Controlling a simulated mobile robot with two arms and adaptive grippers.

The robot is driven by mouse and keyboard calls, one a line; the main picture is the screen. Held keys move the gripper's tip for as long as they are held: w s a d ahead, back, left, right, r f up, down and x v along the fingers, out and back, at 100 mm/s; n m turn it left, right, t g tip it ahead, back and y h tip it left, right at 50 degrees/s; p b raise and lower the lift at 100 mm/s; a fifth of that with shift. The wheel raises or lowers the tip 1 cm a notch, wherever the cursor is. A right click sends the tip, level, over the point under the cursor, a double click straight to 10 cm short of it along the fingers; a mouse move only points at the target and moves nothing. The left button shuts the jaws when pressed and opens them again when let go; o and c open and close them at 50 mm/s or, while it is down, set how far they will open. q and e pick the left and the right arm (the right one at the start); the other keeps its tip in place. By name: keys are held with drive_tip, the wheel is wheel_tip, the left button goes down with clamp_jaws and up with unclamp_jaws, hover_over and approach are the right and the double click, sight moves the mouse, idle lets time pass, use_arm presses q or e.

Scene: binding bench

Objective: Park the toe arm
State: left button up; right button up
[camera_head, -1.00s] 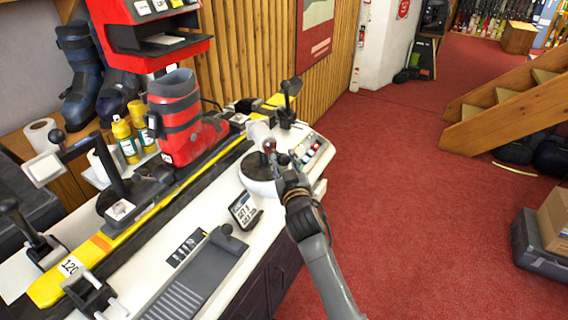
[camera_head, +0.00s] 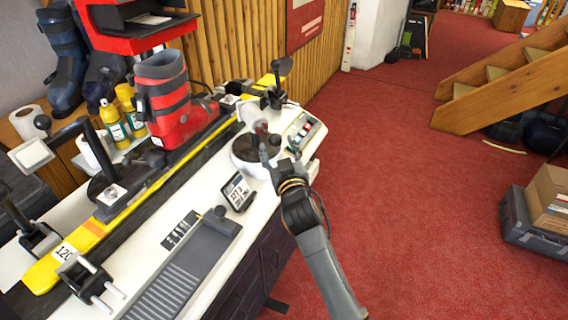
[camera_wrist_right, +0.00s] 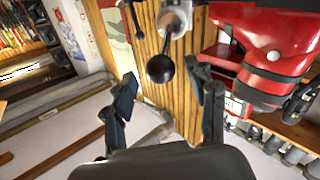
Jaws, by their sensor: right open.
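What seems to be the toe arm, with a pale cylindrical end (camera_head: 247,115), stands at the toe side of the red boot (camera_head: 168,100), above a round white and dark base (camera_head: 243,150). In the right wrist view a black ball knob (camera_wrist_right: 160,68) on a metal stem shows beyond my fingers. My right gripper (camera_head: 278,154) is close to this arm on its near right side. In the wrist view its fingers (camera_wrist_right: 166,88) are spread with nothing between them. Whether a finger touches the arm I cannot tell. My left gripper is out of view.
The bench holds a yellow rail (camera_head: 150,190), a small display (camera_head: 237,191), a grey ridged tray (camera_head: 185,270) and a button panel (camera_head: 301,130). A black lever (camera_head: 273,92) stands behind the arm. Yellow bottles (camera_head: 113,124) stand left of the boot.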

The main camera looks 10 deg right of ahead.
drive_tip(key=s, duration=0.8)
drive_tip(key=shift+s, duration=0.4)
